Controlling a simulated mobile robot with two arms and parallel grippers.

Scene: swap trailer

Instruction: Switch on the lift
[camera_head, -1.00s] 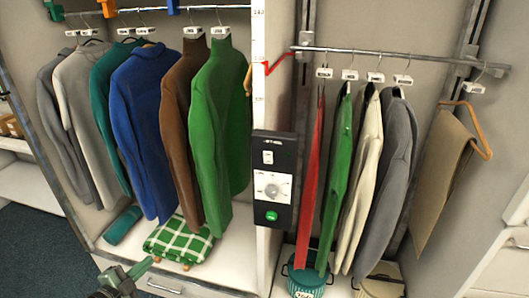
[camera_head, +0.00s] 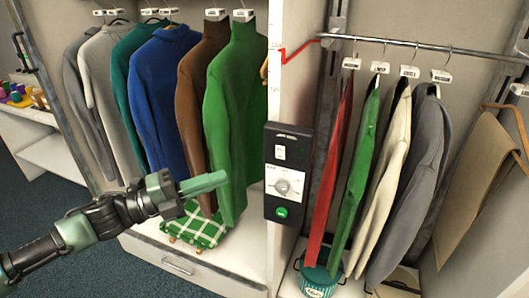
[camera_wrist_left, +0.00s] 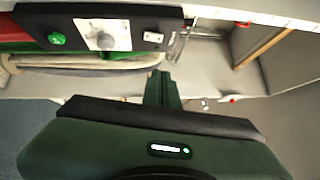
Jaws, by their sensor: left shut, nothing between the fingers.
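A black control panel (camera_head: 287,168) is on the white upright post between the two hanging bays. It carries a small white switch (camera_head: 280,153) at the top, a round grey dial (camera_head: 283,187) in the middle and a green button (camera_head: 281,212) at the bottom. My left gripper (camera_head: 225,178) is shut and empty, pointing right, to the left of the panel in the picture. In the left wrist view, the panel (camera_wrist_left: 80,15) lies sideways at the top left, beyond my shut fingers (camera_wrist_left: 160,74), with a gap visible between. My right gripper is out of view.
Several sweaters (camera_head: 170,95) hang in the left bay above a green checked cloth (camera_head: 200,228). More garments (camera_head: 393,150) hang from the rail (camera_head: 430,47) in the right bay, above a teal basket (camera_head: 320,278).

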